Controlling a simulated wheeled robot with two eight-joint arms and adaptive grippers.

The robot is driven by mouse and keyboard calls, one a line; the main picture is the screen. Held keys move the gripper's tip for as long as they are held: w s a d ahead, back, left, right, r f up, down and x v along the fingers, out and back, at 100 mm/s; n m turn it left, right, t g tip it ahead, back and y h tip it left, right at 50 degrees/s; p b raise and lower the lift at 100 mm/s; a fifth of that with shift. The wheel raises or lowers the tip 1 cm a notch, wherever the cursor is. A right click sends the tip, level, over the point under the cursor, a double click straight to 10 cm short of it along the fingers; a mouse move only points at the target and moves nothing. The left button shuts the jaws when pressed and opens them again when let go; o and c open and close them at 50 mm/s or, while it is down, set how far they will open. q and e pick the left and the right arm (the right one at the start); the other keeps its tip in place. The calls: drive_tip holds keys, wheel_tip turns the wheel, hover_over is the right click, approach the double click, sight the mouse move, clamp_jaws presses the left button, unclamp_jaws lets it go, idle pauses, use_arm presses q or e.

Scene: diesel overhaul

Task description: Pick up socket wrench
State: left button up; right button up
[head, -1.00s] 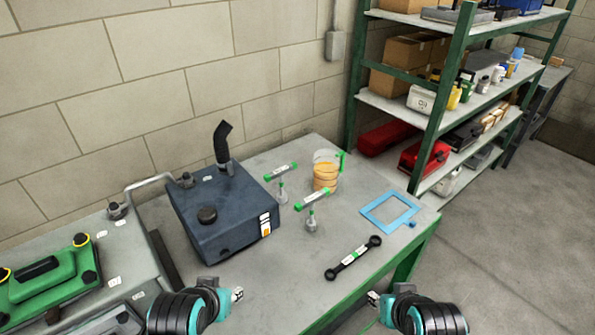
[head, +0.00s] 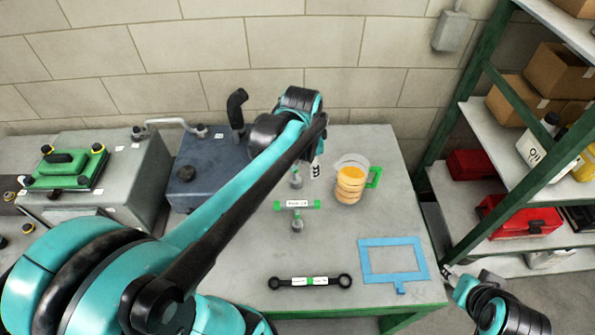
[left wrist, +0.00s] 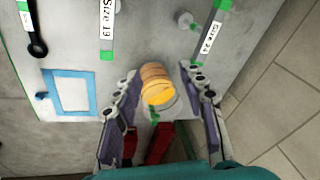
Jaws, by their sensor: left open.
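Two T-handled socket wrenches with green ends stand on the grey table. The front socket wrench (head: 297,204) reads Size 19 in the left wrist view (left wrist: 107,25). The rear socket wrench (head: 296,181) is mostly hidden behind my left arm; its handle reads Size 24 in the left wrist view (left wrist: 211,36). My left gripper (head: 316,169) is over the back of the table, near the rear wrench and left of the jar. In the left wrist view its open, empty fingers (left wrist: 159,70) frame the jar below. My right gripper (head: 450,273) is beyond the table's right edge, its jaws unclear.
A jar of amber liquid (head: 350,182) with a green handle stands at the back right. A black double-ended spanner (head: 310,282) and a blue frame (head: 362,259) lie toward the front. A dark tank (head: 200,165) stands left. Shelving (head: 499,216) stands right.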

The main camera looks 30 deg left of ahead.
use_arm(q)
drive_tip(key=w+a+f+m+g, duration=0.1)
drive_tip(key=w+a+f, duration=0.1)
drive_tip(key=w+a+f+m+g, duration=0.1)
drive_tip(key=w+a+f+m, duration=0.1)
drive_tip(key=w+a, duration=0.1)
drive_tip(key=w+a+f+m, duration=0.1)
drive_tip(key=w+a+f, duration=0.1)
drive_tip(key=a+f, duration=0.1)
drive_tip(key=shift+w+m+g+h, duration=0.2)
drive_tip(key=shift+m+g+h, duration=0.1)
drive_tip(key=shift+m+g, duration=0.1)
drive_tip(key=shift+w+a+f, duration=0.1)
drive_tip(key=shift+a+f, duration=0.1)
drive_tip(key=shift+f, duration=0.4)
drive_tip(key=b, duration=0.2)
hover_over(296, 179)
drive_tip(key=f, duration=0.6)
drive_tip(key=shift+w+a+f, duration=0.1)
drive_tip(key=shift+w+a, duration=0.05)
drive_tip(key=shift+w, duration=0.15)
drive_tip(key=shift+f, duration=0.5)
drive_tip(key=shift+r, duration=0.1)
drive_tip(key=shift+c, duration=1)
clamp_jaws()
